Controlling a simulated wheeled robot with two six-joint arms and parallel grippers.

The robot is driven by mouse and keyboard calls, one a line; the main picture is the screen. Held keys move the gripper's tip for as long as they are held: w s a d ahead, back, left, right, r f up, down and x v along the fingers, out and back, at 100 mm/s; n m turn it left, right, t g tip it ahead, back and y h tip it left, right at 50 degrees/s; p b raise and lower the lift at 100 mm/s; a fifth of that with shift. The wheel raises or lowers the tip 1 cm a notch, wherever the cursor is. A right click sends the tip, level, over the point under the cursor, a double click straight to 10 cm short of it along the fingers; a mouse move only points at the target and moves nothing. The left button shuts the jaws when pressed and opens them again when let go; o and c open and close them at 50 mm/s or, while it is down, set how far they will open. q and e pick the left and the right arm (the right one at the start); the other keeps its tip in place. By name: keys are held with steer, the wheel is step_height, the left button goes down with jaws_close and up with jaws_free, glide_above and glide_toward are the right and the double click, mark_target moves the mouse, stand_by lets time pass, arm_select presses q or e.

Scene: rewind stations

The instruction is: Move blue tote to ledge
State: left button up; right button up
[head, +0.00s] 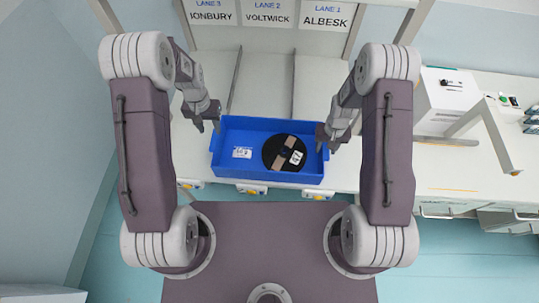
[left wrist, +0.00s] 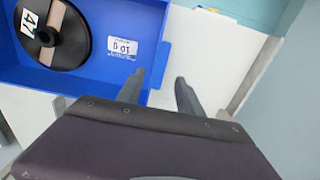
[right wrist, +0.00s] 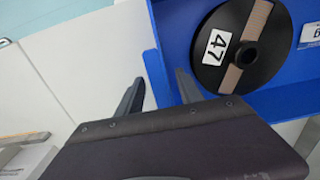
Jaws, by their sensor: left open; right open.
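The blue tote (head: 245,133) sits at the front of the white lane bench, between my arms. It holds a black reel (head: 270,153) marked 47 and a white label (head: 242,153). My left gripper (head: 207,124) is open at the tote's left end; in the left wrist view its fingers (left wrist: 160,77) appear on either side of the tote wall (left wrist: 158,62). My right gripper (head: 328,143) is open at the right end; in the right wrist view its fingers (right wrist: 160,78) also appear on either side of the wall (right wrist: 158,62). Contact is unclear. I cannot tell which surface is the ledge.
A white box (head: 449,93) and a slanted frame (head: 498,135) stand on the right-hand counter. Teal floor lies in front.

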arm_select(q)
step_height(320, 180, up, 3)
steer(key=shift+r, duration=0.2)
arm_select(e)
step_height(320, 180, up, 12)
stand_by(0.3)
